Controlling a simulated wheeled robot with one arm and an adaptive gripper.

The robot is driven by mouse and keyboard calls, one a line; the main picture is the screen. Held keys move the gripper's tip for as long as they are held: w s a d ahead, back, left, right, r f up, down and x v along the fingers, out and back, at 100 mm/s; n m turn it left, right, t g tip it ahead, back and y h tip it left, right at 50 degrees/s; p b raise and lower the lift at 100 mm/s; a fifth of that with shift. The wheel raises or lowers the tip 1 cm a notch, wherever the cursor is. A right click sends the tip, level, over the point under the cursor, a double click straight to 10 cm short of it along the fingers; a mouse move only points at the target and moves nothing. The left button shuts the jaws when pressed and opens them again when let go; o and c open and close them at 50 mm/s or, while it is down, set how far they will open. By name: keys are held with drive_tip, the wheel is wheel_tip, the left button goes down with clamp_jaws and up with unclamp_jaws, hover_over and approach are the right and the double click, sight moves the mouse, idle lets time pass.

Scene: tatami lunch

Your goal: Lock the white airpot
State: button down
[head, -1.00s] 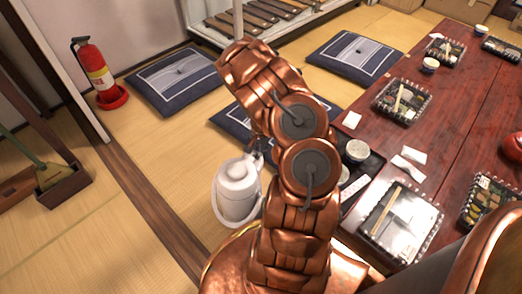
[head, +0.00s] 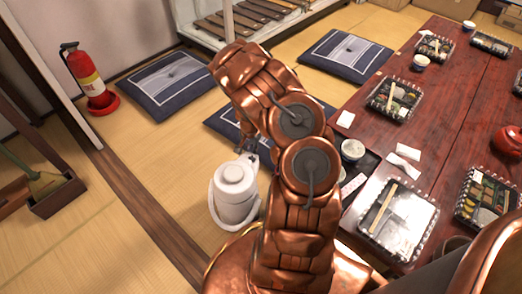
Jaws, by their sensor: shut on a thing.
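The white airpot (head: 234,199) stands upright on the tatami, left of my arm and beside the low table. Its round top faces up, and a pale band, which looks like its carrying handle, curves around its left side. My gripper (head: 251,150) is at the upper right edge of the airpot's top, small in the picture and partly hidden by my arm. It appears shut on a part of the airpot there. I cannot make out which part it grips or the lock marking.
The red table (head: 437,128) on the right holds lunch boxes, cups and a dark tray. Blue cushions (head: 176,84) lie beyond and behind the arm. A fire extinguisher (head: 84,72) stands by the left wall. The tatami left of the airpot is clear.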

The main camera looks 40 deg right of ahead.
drive_tip(key=shift+w+a, duration=0.1)
drive_tip(key=shift+w, duration=0.05)
drive_tip(key=c, duration=1.2)
unclamp_jaws()
drive_tip(key=shift+o, duration=0.2)
wheel_tip(320, 180, up, 12)
